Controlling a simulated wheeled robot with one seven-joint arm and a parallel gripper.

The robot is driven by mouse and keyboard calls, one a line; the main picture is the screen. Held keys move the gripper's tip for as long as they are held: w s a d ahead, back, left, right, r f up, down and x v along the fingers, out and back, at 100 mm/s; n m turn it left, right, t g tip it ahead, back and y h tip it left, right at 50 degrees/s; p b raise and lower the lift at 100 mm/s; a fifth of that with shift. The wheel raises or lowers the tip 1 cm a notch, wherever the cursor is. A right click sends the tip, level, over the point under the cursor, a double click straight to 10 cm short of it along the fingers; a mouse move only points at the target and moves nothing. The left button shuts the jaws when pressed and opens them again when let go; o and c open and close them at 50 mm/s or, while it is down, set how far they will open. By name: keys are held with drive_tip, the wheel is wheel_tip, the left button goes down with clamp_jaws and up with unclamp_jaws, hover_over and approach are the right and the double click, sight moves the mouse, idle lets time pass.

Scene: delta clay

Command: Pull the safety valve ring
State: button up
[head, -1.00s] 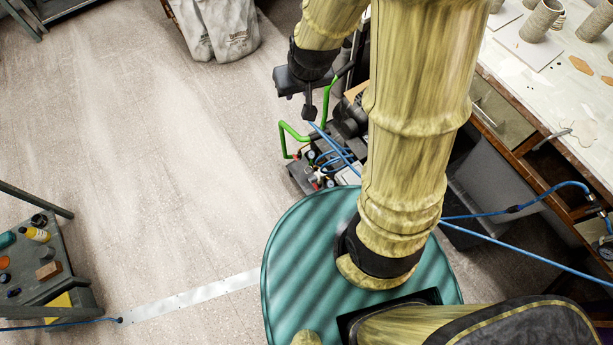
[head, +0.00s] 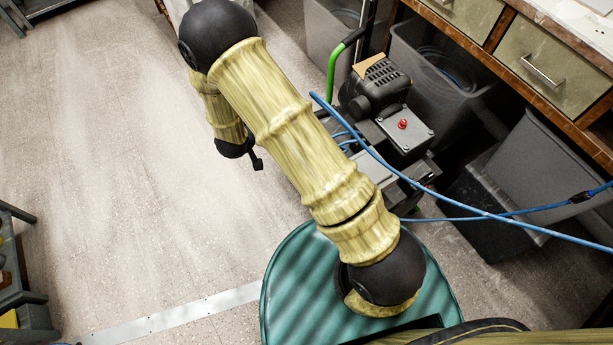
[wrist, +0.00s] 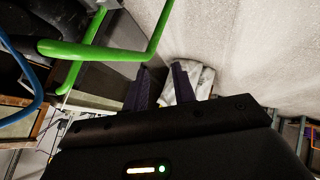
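The compressor (head: 375,92) stands on the floor at the centre right of the head view, with a dark motor and a green handle (head: 332,75). Its safety valve ring cannot be made out in either view. My gripper (head: 257,163) is left of the compressor in the head view, seen small and partly behind my own arm. In the wrist view my gripper (wrist: 162,88) has its two dark fingers apart with nothing between them. Green tubing (wrist: 110,52) of the compressor crosses the upper left of the wrist view, beside and beyond the fingers.
A grey box with a red button (head: 403,124) sits on the compressor. A blue hose (head: 440,195) runs across it to the right. Grey bins (head: 540,160) and a drawer bench (head: 545,65) stand to the right.

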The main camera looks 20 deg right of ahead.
drive_tip(key=s+f+n+h+b, duration=0.1)
drive_tip(key=s+f+h+b, duration=0.1)
drive_tip(key=f+b, duration=0.3)
drive_tip(key=s+d+f+n+t+h+b, duration=0.1)
drive_tip(key=s+f+h+b, duration=0.2)
drive_tip(key=f, duration=1.1)
drive_tip(key=s+f+n+t+h+b, duration=0.1)
drive_tip(key=s+f+n+h+b, duration=0.1)
drive_tip(key=f+b, duration=0.7)
drive_tip(key=s+f+h, duration=0.1)
drive_tip(key=s, duration=0.1)
drive_tip(key=shift+s+d, duration=0.35)
drive_tip(key=shift+s, duration=0.05)
drive_tip(key=shift+w+d+f, duration=0.1)
drive_tip(key=b+x, duration=0.8)
drive_tip(key=x, duration=0.9)
drive_tip(key=shift+d, duration=0.15)
clamp_jaws()
